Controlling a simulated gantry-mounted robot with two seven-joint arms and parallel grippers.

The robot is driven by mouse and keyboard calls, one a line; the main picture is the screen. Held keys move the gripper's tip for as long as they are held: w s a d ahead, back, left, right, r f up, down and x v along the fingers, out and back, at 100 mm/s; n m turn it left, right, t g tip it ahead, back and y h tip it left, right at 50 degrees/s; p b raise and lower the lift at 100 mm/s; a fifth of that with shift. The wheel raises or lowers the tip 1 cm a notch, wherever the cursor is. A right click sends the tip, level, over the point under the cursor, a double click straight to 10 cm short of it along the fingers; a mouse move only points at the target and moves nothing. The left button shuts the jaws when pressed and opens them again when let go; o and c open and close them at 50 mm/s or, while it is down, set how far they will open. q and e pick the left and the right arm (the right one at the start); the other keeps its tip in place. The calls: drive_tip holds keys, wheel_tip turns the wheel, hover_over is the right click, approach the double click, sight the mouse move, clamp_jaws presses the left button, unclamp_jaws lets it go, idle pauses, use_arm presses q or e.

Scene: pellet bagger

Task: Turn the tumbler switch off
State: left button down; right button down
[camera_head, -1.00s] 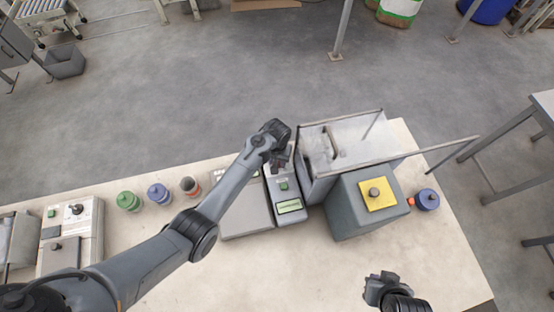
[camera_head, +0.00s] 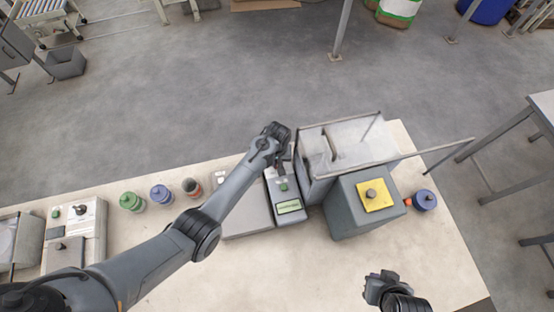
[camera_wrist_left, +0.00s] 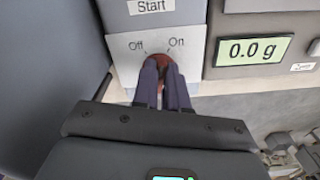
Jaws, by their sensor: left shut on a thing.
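The tumbler switch (camera_wrist_left: 160,59) is a small reddish-brown piece on a pale plate (camera_wrist_left: 124,58) marked "Off" on the left and "On" on the right in the left wrist view. My left gripper (camera_wrist_left: 163,74) is shut on it; the two dark fingers hide most of it, so which label it points to cannot be told. In the head view my left gripper (camera_head: 281,166) is at the back of the scale console, and the switch is hidden there. My right gripper (camera_head: 378,287) hangs empty near the front right of the table; its jaw opening is unclear.
The wrist view shows a "Start" label (camera_wrist_left: 152,6) above the plate and a "0.0 g" display (camera_wrist_left: 253,50) to the right. In the head view, a grey box with yellow top (camera_head: 377,194) stands right of the console.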

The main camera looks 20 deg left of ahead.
use_arm(q)
drive_tip(key=n+p, duration=0.1)
drive_tip(key=n, duration=0.3)
drive_tip(key=shift+d+r+n+p, duration=0.1)
drive_tip(key=shift+d+n+p, duration=0.05)
drive_tip(key=shift+n+p, duration=0.2)
drive_tip(key=shift+w+n, duration=0.2)
drive_tip(key=shift+n, duration=2.05)
drive_tip(key=c, duration=1.2)
unclamp_jaws()
drive_tip(key=shift+o, duration=0.2)
